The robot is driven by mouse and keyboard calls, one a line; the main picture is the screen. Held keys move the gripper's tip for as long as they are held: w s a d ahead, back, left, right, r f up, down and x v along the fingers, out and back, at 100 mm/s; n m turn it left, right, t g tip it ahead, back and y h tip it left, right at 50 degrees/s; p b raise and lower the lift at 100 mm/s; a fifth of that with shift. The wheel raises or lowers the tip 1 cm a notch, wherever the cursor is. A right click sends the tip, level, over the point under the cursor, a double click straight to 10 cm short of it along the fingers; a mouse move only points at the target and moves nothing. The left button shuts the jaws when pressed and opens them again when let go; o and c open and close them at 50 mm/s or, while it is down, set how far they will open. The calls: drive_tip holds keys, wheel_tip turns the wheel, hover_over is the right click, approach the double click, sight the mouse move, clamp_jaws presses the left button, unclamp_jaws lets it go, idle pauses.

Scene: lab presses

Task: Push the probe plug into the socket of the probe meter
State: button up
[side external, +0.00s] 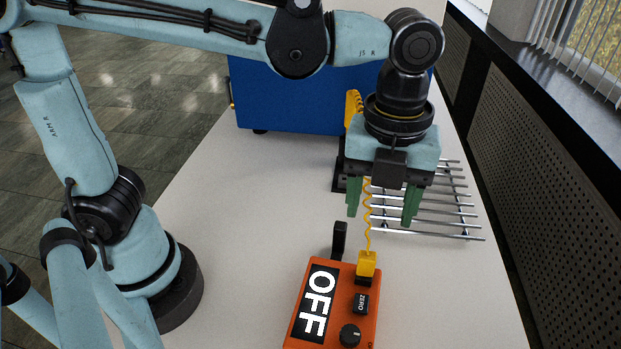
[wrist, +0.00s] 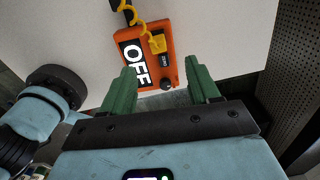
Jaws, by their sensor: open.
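The orange probe meter (side external: 336,302) stands on the pale table with "OFF" on its display, and it also shows in the wrist view (wrist: 151,82). The yellow probe plug (side external: 367,263) stands upright at the dark socket (side external: 362,280) by the meter's far edge. I cannot tell how deep it sits. A coiled yellow cable (side external: 367,222) runs up from it. The plug also shows in the wrist view (wrist: 157,44). My gripper (side external: 381,220) is open and empty, pointing down above the table, higher than the plug and apart from it. Its green fingers (wrist: 161,69) are spread wide.
A metal rod rack (side external: 450,208) lies behind my gripper. A dark stand (side external: 341,175) with a yellow part (side external: 353,107) rises near a blue box (side external: 290,98). A black upright piece (side external: 339,240) stands behind the meter.

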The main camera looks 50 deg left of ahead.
drive_tip(key=shift+r, duration=0.85)
drive_tip(key=a+f+n+t, duration=0.2)
drive_tip(key=a+n, duration=0.7)
drive_tip(key=n, duration=0.5)
drive_tip(key=a+f+n+t, duration=0.3)
drive_tip(key=a+n+t, duration=0.2)
drive_tip(key=a+n, duration=0.5)
drive_tip(key=n, duration=0.4)
drive_tip(key=shift+w+a, duration=0.15)
drive_tip(key=shift+c, duration=0.4)
